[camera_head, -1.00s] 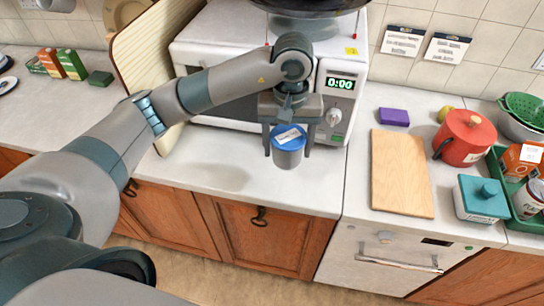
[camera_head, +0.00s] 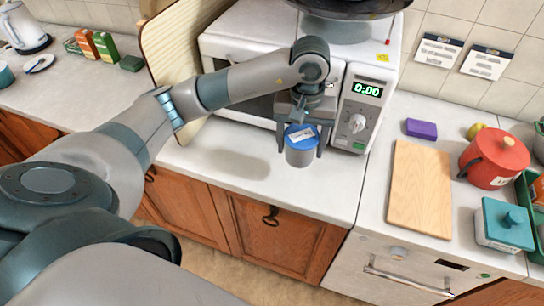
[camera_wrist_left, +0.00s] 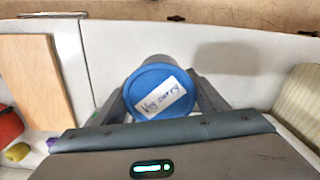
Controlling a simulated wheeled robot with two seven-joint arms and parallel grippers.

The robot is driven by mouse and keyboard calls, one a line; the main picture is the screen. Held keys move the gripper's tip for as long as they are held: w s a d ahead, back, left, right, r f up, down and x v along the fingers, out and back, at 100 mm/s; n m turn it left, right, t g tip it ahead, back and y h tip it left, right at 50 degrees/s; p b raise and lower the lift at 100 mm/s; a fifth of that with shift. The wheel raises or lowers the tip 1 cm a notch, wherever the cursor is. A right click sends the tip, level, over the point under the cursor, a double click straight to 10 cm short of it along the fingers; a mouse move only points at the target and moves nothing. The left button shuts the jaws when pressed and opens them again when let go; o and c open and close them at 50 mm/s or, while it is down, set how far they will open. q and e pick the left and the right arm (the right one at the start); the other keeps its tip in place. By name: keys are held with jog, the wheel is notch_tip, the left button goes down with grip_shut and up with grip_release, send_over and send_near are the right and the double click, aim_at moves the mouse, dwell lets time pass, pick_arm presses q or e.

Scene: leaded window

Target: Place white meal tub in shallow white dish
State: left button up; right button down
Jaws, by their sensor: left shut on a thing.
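In the left wrist view the blue lid (camera_wrist_left: 159,92) carries a white label reading "Veg curry". A small pale dish or plate (camera_head: 40,64) with something dark on it lies on the far left counter; I cannot tell whether it is the shallow white dish. My right gripper is not in view.
A white microwave (camera_head: 360,110) stands behind the tub, with a striped board (camera_head: 165,62) leaning at its left. A wooden board (camera_head: 420,190), red pot (camera_head: 493,160), teal box (camera_head: 503,226) and purple block (camera_head: 421,128) are at right. The left counter (camera_head: 75,100) has free room.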

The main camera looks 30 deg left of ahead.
pick_arm(q)
jog(key=a+f, duration=0.1)
jog(key=a, duration=0.1)
jog(key=a+f, duration=0.2)
jog(key=a, duration=0.1)
jog(key=s+a+f, duration=0.1)
jog(key=a, duration=0.1)
jog(key=shift+a+f+b, duration=0.3)
jog(key=shift+a+b, duration=0.1)
jog(key=shift+f, duration=0.1)
jog(key=shift+f+b, duration=0.35)
jog(key=shift+f, duration=1.55)
jog(key=shift+s, duration=0.1)
jog(key=shift+f, duration=0.15)
jog(key=o, duration=1.4)
jog(key=shift+r, duration=0.2)
